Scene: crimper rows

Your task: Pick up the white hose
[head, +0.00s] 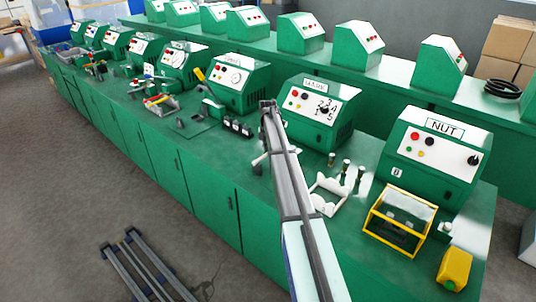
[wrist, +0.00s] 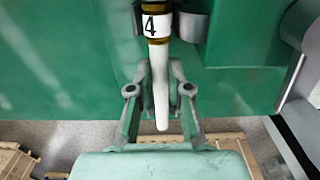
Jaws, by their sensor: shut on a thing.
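The white hose (wrist: 161,88) shows in the wrist view, hanging down between the two fingers of my gripper (wrist: 161,75). It has a white band marked "4" (wrist: 154,26) with brass-coloured rings above and below. My gripper is shut on the hose, one finger on each side. The hose's lower end sticks out freely below the fingertips; its top runs out of the picture. In the head view my arm reaches over the bench, and I cannot make out the hose in the gripper there. A small white piece (head: 259,160) shows left of my arm; I cannot tell what it is.
The green bench (head: 225,150) carries a row of green machines, one labelled NUT (head: 436,150). Right of my arm are a white holder (head: 328,200), several short upright pieces (head: 346,170), a yellow-framed box (head: 398,222) and a yellow block (head: 455,268).

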